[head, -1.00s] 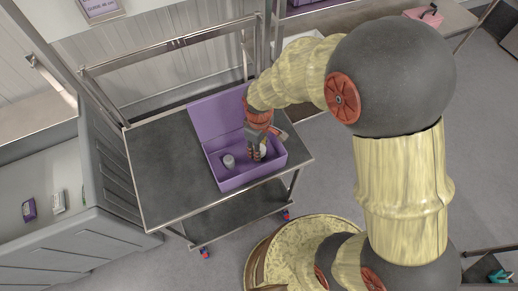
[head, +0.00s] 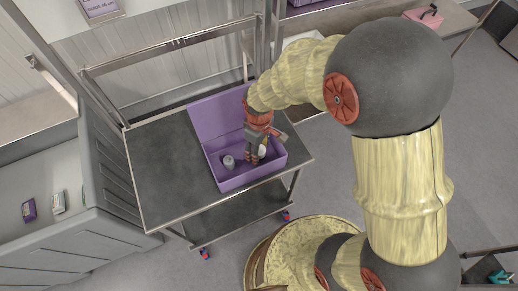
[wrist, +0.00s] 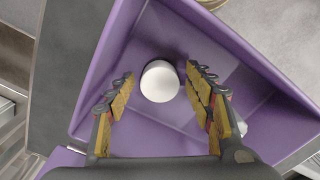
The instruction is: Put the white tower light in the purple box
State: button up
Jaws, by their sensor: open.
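The purple box (head: 240,184) stands open on the cart, its lid tilted back. My gripper (head: 257,154) is down in the right part of the box. In the wrist view my gripper (wrist: 163,100) is open, with a finger on each side of a round white top (wrist: 160,81), which looks like the white tower light; gaps show on both sides. In the head view a white object (head: 263,152) shows partly beside the fingers, mostly hidden. A short grey-white cylinder (head: 229,161) stands in the box left of my gripper. A small white piece (wrist: 241,125) shows beyond the right finger.
The dark cart top (head: 165,175) is clear left of the box, with a metal rail behind it. A grey bin (head: 60,240) with small packages stands at the left. A pink box (head: 424,16) sits on the bench at the far right.

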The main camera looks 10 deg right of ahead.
jog(key=s+d+r+m+t+p, duration=0.1)
jog(key=s+d+r+m, duration=0.15)
jog(key=r, duration=0.95)
jog(key=s+d+r+m+t+p, duration=0.1)
jog(key=d+r+m, duration=0.15)
jog(key=r, duration=0.85)
jog(key=s+d+r+m+t, duration=0.3)
jog(key=s+d+r+m, duration=0.2)
jog(key=s+r, duration=0.3)
jog(key=shift+s+d+t, duration=0.3)
jog(key=shift+s+d, duration=0.55)
jog(key=shift+s, duration=0.1)
notch_tip(320, 180, down, 4)
jog(key=b, duration=0.3)
jog(key=shift+r+b, duration=0.2)
jog(key=shift+b, duration=0.1)
jog(key=shift+c, duration=0.3)
